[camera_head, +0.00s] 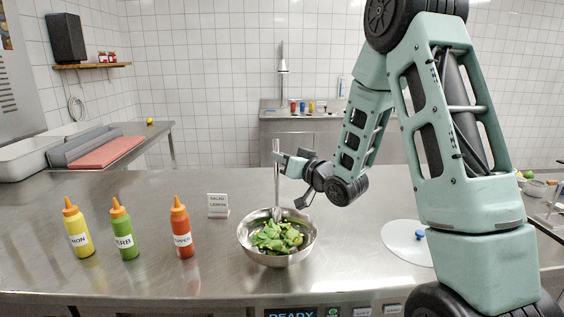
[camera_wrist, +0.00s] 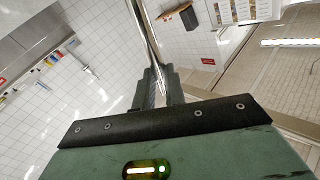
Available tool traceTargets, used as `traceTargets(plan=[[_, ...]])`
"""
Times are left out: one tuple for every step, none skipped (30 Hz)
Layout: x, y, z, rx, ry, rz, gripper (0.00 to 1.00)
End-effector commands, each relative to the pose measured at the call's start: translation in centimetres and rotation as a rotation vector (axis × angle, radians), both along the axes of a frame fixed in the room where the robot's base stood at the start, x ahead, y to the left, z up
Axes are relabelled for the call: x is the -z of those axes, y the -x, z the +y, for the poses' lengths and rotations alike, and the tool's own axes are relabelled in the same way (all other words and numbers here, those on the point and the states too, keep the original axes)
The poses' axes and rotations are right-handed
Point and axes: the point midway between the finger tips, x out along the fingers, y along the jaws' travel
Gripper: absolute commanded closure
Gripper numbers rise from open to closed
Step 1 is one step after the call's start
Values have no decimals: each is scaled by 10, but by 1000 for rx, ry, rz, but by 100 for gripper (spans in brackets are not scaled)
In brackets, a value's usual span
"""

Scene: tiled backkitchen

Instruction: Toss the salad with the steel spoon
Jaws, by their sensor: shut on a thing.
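A steel bowl (camera_head: 277,258) of green leafy salad (camera_head: 276,237) stands on the steel counter, left of my arm. My gripper (camera_head: 279,156) is above the bowl, shut on the upright handle of the steel spoon (camera_head: 277,183). The spoon's lower end reaches down into the bowl at the salad. In the wrist view, the spoon handle (camera_wrist: 146,38) runs up from between the fingers of my gripper (camera_wrist: 158,78). How deep the spoon's tip sits among the leaves is hard to tell.
Yellow (camera_head: 78,228), green (camera_head: 123,230) and red (camera_head: 181,228) squeeze bottles stand left of the bowl. A small sign (camera_head: 218,205) stands behind them. A round white lid or board (camera_head: 405,248) with a blue knob lies to the right. The counter between bottles and bowl is clear.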

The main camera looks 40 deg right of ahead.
Motion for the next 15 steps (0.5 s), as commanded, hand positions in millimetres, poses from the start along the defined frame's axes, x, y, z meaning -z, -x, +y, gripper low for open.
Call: traceTargets(plan=[[-9, 0, 0, 0, 1, -1, 100], [-12, 0, 0, -1, 1, -1, 100], [-16, 0, 0, 0, 1, -2, 100], [-19, 0, 0, 0, 0, -2, 100], [-22, 0, 0, 0, 0, -2, 100], [-25, 0, 0, 0, 0, -2, 100], [-28, 0, 0, 0, 0, -2, 100], [-31, 0, 0, 0, 0, -2, 100], [-35, 0, 0, 0, 0, -2, 100], [-38, 0, 0, 0, 0, -2, 100], [-41, 0, 0, 0, 0, -2, 100], [-44, 0, 0, 0, 0, -2, 100], [-47, 0, 0, 1, 1, -2, 100], [-50, 0, 0, 1, 1, -2, 100], [-53, 0, 0, 0, 1, -1, 100]])
